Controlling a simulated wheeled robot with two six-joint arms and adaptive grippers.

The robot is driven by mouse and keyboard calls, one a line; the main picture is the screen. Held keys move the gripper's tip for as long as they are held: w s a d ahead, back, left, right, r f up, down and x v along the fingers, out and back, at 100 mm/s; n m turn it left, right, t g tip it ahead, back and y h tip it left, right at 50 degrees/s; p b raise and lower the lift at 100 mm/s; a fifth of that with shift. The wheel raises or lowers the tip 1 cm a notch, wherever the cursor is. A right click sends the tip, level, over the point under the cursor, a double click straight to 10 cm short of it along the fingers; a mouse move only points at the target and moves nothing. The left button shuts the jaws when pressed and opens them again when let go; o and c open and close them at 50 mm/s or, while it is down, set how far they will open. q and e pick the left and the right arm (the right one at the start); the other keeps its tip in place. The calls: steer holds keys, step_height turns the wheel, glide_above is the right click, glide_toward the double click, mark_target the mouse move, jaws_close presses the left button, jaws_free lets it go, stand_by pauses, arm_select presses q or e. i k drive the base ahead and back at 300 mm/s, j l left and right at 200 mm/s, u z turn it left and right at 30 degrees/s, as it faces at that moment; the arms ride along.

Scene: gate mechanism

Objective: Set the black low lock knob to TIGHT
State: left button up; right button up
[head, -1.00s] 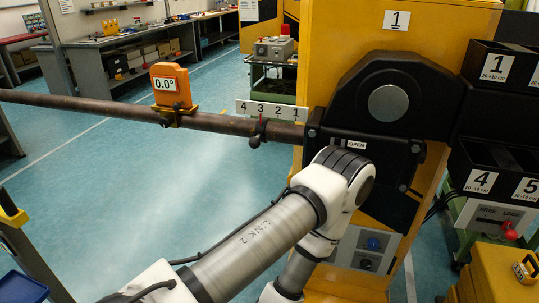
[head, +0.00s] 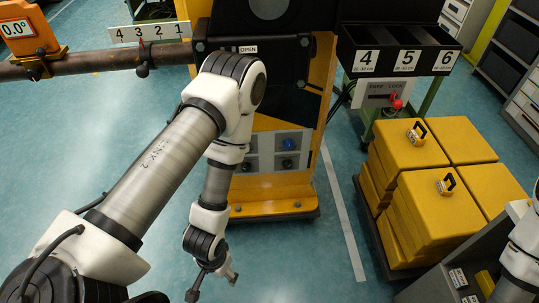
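The yellow gate column (head: 318,80) has a light control panel (head: 270,151) low on its front. A blue knob (head: 288,143) shows at the panel's upper right. Small dark controls sit in the other cells, partly behind my arm; I cannot tell which is the black low lock knob or read its setting. My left gripper (head: 213,287) hangs in front of and below the panel, near the bottom of the head view. Its fingers are spread and empty, apart from the panel. Only a part of my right arm shows at the right edge.
A horizontal bar (head: 100,63) with an orange 0.0° gauge (head: 27,36) meets the column at left. Numbered black bins (head: 400,35) and a FREE/LOCK plate with a red knob (head: 397,103) stand at right, above stacked yellow boxes (head: 440,210). The floor before the column is clear.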

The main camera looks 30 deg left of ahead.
mark_target(245, 167)
steer(key=u, duration=1.05)
